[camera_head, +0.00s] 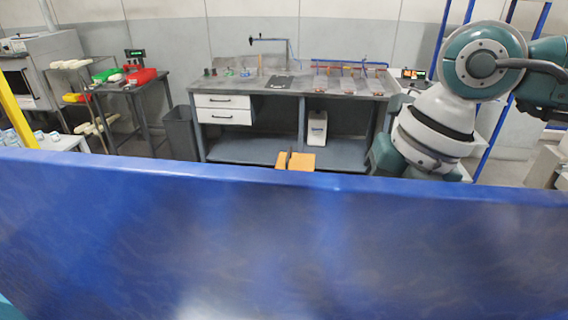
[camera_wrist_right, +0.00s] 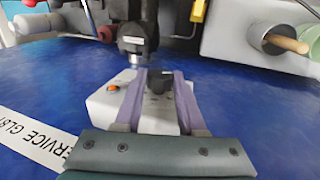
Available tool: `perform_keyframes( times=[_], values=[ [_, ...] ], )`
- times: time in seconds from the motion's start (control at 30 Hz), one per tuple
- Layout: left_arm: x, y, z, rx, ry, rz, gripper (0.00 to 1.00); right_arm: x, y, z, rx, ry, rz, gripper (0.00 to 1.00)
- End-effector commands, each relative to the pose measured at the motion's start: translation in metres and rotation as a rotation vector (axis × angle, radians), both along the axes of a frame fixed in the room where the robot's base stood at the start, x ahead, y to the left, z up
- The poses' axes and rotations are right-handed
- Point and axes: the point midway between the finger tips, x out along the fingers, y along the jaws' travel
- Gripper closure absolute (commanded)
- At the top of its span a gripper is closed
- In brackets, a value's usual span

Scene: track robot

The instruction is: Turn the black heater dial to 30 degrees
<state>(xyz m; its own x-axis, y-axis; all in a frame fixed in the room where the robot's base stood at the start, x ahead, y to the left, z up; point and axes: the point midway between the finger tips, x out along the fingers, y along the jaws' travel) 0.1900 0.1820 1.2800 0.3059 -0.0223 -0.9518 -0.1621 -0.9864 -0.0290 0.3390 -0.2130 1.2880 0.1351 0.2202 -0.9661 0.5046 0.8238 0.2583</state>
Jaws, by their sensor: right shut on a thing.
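The white heater unit (camera_wrist_right: 102,102) sits on a blue surface in the right wrist view, with an orange button (camera_wrist_right: 113,87) on its left part. The black heater dial (camera_wrist_right: 160,84) is between the purple fingers of my right gripper (camera_wrist_right: 159,78), which is shut on it. The dial's markings and angle cannot be read. In the head view my right arm comes down at the right; its gripper and the heater are hidden there. My left gripper is not in view.
A black and silver fitting (camera_wrist_right: 137,40) stands close behind the heater.

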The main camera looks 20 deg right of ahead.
Motion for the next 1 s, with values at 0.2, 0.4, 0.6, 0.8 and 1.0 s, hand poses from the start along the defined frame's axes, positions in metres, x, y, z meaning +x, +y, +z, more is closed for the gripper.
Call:
perform_keyframes(
  times=[0.2, 0.4, 0.6, 0.8, 1.0],
  values=[
    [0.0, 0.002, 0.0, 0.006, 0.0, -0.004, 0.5, 0.0, 0.0, 0.0, -0.001, 0.001, 0.0, 1.0],
    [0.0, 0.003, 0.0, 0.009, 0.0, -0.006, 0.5, 0.0, 0.0, 0.0, -0.003, 0.002, 0.0, 1.0],
    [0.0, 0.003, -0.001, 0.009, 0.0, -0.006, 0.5, 0.001, 0.001, 0.001, -0.038, 0.024, 0.0, 1.0],
    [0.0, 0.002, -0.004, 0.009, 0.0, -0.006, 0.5, 0.003, 0.004, 0.001, -0.136, 0.083, 0.001, 1.0],
    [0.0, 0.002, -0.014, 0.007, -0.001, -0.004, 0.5, 0.006, 0.007, -0.001, -0.286, 0.171, 0.002, 1.0]
  ],
)
